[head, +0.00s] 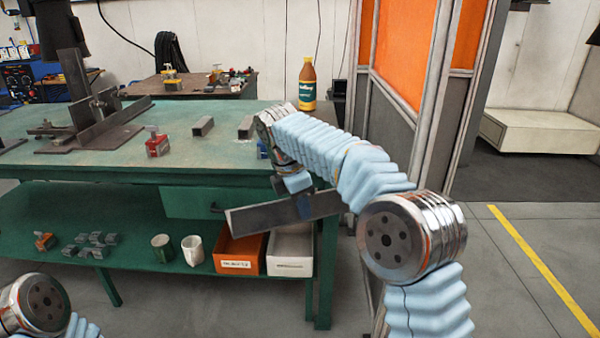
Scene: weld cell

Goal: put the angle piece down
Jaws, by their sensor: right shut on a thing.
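The angle piece (260,216) is a long dark grey metal bar, held nearly level with its right end a little higher. It is in front of the green table's (150,180) front edge, below the top, near the right corner. My right gripper (304,205) is shut on it at about the middle, pointing down from the blue-sleeved arm. The fingertips are partly hidden against the piece. My left gripper is not in view; only part of my left arm shows at the bottom left.
The front middle of the top is clear. The lower shelf holds cups, an orange bin (240,250) and a white bin (290,250). A partition (405,110) stands right.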

